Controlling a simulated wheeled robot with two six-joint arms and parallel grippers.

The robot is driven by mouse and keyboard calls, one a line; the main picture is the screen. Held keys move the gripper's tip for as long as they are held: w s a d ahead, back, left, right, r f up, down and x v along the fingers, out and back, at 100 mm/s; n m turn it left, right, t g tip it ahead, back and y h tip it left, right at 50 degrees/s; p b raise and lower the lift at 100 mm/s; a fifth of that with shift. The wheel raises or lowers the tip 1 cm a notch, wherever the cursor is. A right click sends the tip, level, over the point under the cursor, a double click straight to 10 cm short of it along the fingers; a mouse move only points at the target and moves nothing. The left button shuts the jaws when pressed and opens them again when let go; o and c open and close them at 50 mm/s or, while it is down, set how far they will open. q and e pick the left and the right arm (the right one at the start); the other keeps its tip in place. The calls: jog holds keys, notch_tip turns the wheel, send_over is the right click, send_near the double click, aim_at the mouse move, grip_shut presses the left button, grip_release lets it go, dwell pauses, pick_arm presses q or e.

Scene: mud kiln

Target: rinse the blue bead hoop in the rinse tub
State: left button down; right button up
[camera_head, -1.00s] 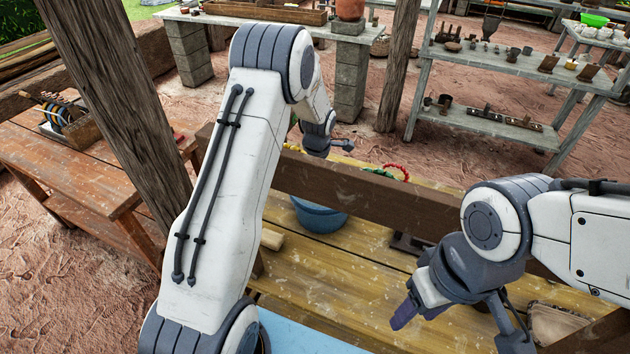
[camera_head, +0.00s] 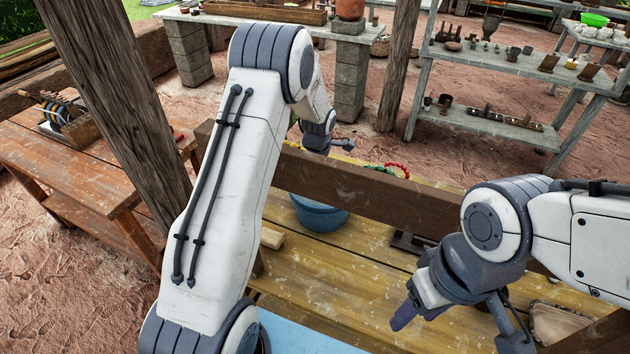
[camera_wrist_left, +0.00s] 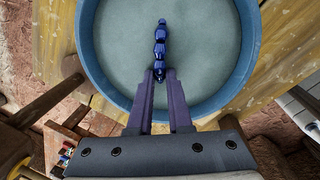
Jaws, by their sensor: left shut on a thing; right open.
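The blue bead hoop (camera_wrist_left: 160,50) shows edge-on in the left wrist view as a short row of shiny dark blue beads. My left gripper (camera_wrist_left: 160,78) is shut on its near end. The hoop lies over the inside of the rinse tub (camera_wrist_left: 91,60), a round blue tub with pale grey water; I cannot tell whether the beads touch the water. The tub also shows in the head view (camera_head: 318,216), partly behind a beam. There my left fingers and the hoop are hidden. My right gripper (camera_head: 457,328) is open and empty at the lower right.
A wooden beam (camera_head: 350,190) crosses in front of the tub. A wooden post (camera_head: 115,110) stands at the left, by a side table (camera_head: 70,165) with several rings on a rack. Red beads (camera_head: 398,168) show beyond the beam. The yellow plank top (camera_head: 340,285) has free room in front.

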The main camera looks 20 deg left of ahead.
pick_arm(q)
jog(key=shift+r, duration=0.25)
jog(key=shift+f, duration=0.25)
jog(key=shift+f+b, duration=0.2)
jog(key=shift+b, duration=0.25)
notch_tip(320, 180, up, 13)
jog(key=p, duration=0.8)
dwell(0.7)
